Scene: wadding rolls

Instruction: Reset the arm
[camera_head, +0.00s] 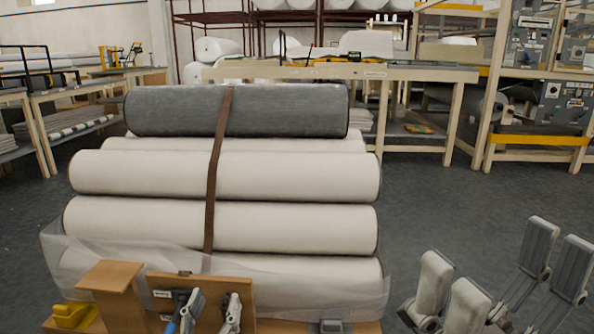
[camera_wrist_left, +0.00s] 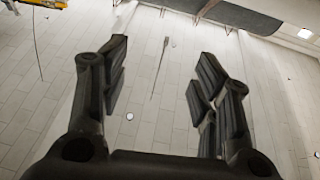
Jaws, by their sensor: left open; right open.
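My left gripper (camera_wrist_left: 157,85) is open and empty in the left wrist view, its dark fingers wide apart before a pale tiled surface. I cannot make it out surely in the head view. At the lower right of the head view, grey finger pads of what looks like my right gripper (camera_head: 502,277) point upward, spread apart with nothing between them. They are to the right of the stacked rolls and apart from them. The white wadding rolls (camera_head: 225,175) lie in a stack, with a grey roll (camera_head: 270,110) on top and a brown strap (camera_head: 216,150) down the front.
Clear film (camera_head: 360,285) wraps the stack's base. A wooden holder (camera_head: 228,286) with tools and a yellow item (camera_head: 73,314) stand in front. A long workbench (camera_head: 420,75) and a machine frame (camera_head: 540,140) are behind. The grey floor (camera_head: 430,205) right of the stack is clear.

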